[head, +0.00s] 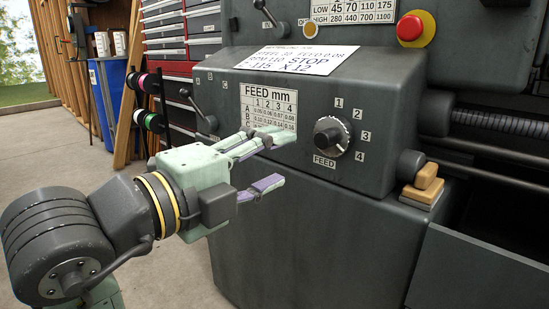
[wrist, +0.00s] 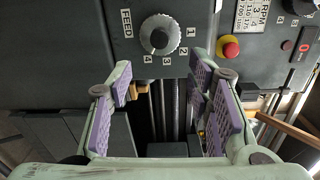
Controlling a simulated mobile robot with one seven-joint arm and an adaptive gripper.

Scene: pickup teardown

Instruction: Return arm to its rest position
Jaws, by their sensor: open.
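My gripper (head: 274,162) reaches in from the left in the head view, in front of the dark grey machine (head: 300,240). Its fingers are spread apart with nothing between them. In the wrist view my gripper (wrist: 163,105) shows two purple-padded fingers, wide open. The feed knob (head: 331,137) is on the machine's panel, to the right of the fingertips and apart from them in the head view. In the wrist view the knob (wrist: 160,35) lies beyond the fingertips, with clear space around it.
A red stop button (head: 410,27) is at the upper right. A wooden-handled brush or block (head: 425,185) sits on a ledge right of the knob. A lever (head: 195,103) sticks out on the panel's left. Red drawers (head: 165,35) and a blue bin (head: 110,85) stand behind. Open floor (head: 70,150) lies left.

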